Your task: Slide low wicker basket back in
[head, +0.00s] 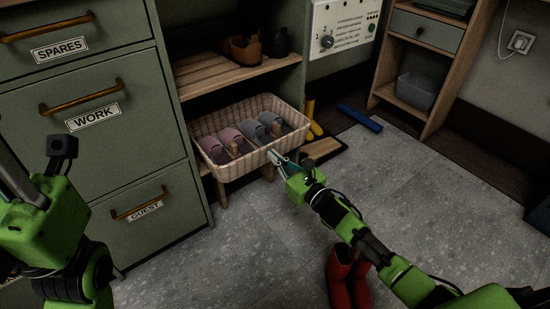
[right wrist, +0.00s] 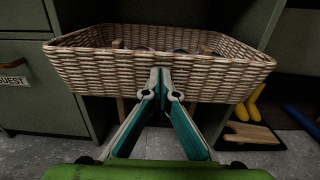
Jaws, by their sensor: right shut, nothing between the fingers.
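The low wicker basket (head: 228,169) sticks out of the lower part of the open shelf unit in the head view, with pink and grey slippers in it. Its woven front wall (right wrist: 100,72) fills the upper right wrist view. My right gripper (head: 274,156) is shut and empty, its fingertips at the middle of the basket's front wall. The fingertips (right wrist: 161,75) overlap that wall in the right wrist view; whether they touch it I cannot tell. My left arm shows at the left edge of the head view, but its fingers are not in view.
A slatted shelf (head: 235,74) with brown shoes (head: 243,49) is above the basket. Drawers (head: 95,118) stand left. Red boots (head: 345,277) stand on the floor near my right arm.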

